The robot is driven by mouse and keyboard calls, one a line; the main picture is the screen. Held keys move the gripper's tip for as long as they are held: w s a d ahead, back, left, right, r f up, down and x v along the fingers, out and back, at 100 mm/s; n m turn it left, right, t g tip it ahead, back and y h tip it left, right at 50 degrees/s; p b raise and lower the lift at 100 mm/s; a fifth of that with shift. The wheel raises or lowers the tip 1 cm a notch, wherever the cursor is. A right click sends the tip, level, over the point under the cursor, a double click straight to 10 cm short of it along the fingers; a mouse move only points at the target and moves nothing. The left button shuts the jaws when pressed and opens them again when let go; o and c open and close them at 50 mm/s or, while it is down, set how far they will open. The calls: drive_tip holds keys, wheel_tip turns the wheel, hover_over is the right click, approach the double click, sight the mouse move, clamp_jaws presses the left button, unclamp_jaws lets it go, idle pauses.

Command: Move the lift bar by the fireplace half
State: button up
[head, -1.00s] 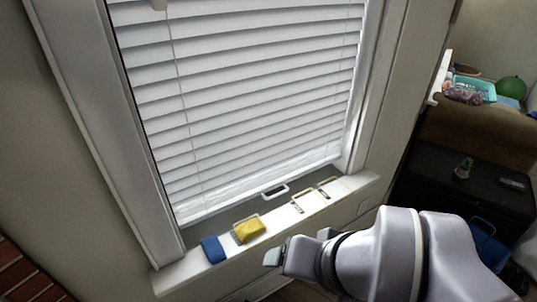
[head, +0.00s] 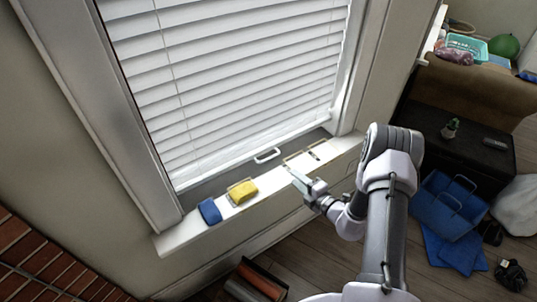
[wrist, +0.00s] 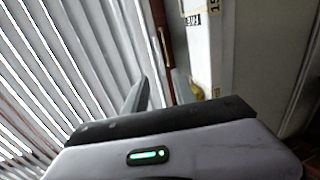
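A white U-shaped lift bar (head: 267,155) sits at the bottom edge of the white slatted blind (head: 230,85), near the middle. Pale thin bars also show on the sill, one by the yellow sponge (head: 243,192) and others to the right; I cannot tell which bar the task names. My gripper (head: 300,181) is at the sill's front edge, below and right of the white bar and apart from it. In the wrist view its two fingers (wrist: 160,92) stand apart with nothing between them. The wrist view shows blind slats on the left; no lift bar is clear there.
The white sill (head: 180,236) carries the sponge and a blue cloth-like item (head: 209,211) at its left. Red brick (head: 45,270) is at lower left. A dark cabinet (head: 470,155) and blue bin (head: 447,203) stand right. Coloured items (head: 262,278) lie below the sill.

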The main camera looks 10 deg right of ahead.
sight(270, 158)
drive_tip(key=b+x, duration=0.5)
drive_tip(key=x, duration=1.1)
drive_tip(key=shift+a, duration=0.15)
drive_tip(key=shift+w+a, duration=0.2)
drive_tip(key=shift+w, duration=0.25)
drive_tip(key=shift+c, duration=0.4)
clamp_jaws()
